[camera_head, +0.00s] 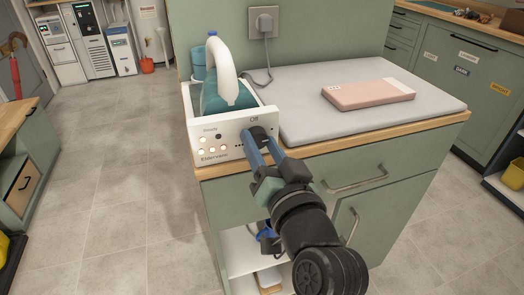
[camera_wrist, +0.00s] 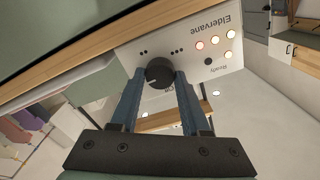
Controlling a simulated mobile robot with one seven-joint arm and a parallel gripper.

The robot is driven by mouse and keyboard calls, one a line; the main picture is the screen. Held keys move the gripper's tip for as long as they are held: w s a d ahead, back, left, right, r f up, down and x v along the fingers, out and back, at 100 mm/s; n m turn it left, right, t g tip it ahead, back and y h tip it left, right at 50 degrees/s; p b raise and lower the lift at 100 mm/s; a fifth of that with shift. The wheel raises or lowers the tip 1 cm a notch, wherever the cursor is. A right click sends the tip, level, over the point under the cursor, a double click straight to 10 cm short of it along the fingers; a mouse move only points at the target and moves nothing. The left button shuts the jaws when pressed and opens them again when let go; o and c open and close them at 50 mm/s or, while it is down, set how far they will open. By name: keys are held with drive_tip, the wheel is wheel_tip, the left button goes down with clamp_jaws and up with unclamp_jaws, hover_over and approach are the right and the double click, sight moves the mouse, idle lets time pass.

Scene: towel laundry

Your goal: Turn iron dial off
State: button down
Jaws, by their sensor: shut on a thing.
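The iron (camera_head: 226,75), teal with a white handle, rests in its white station (camera_head: 225,140) at the left end of the counter. The station's front panel carries lit lamps and the name Eldervane. My gripper (camera_head: 262,140) is in front of the panel's right part, its fingers closed on the dial. In the wrist view the black dial (camera_wrist: 159,73) sits between the two blue fingertips (camera_wrist: 159,82). A light pointer mark shows on the dial. The lettering beside it is partly hidden by the dial and fingers. Several lamps on the panel glow, orange-red and pale.
A wall socket (camera_head: 263,22) with a cord is behind the iron. Drawer handles (camera_head: 355,181) protrude from the cabinet front. Open floor (camera_head: 110,180) lies to the left.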

drive_tip(key=n+b, duration=0.2)
drive_tip(key=n, duration=0.2)
drive_tip(key=shift+f+n, duration=0.15)
drive_tip(key=shift+n, duration=0.15)
drive_tip(key=n+b, duration=0.3)
drive_tip(key=n, duration=0.1)
drive_tip(key=shift+a+n, duration=0.1)
drive_tip(key=shift+n, duration=0.2)
drive_tip(key=n+b, duration=0.2)
drive_tip(key=n, duration=0.2)
drive_tip(key=shift+n+b, duration=1.2)
drive_tip(key=shift+n, duration=0.8)
drive_tip(key=shift+c, duration=1.9)
unclamp_jaws()
drive_tip(key=shift+s, duration=0.1)
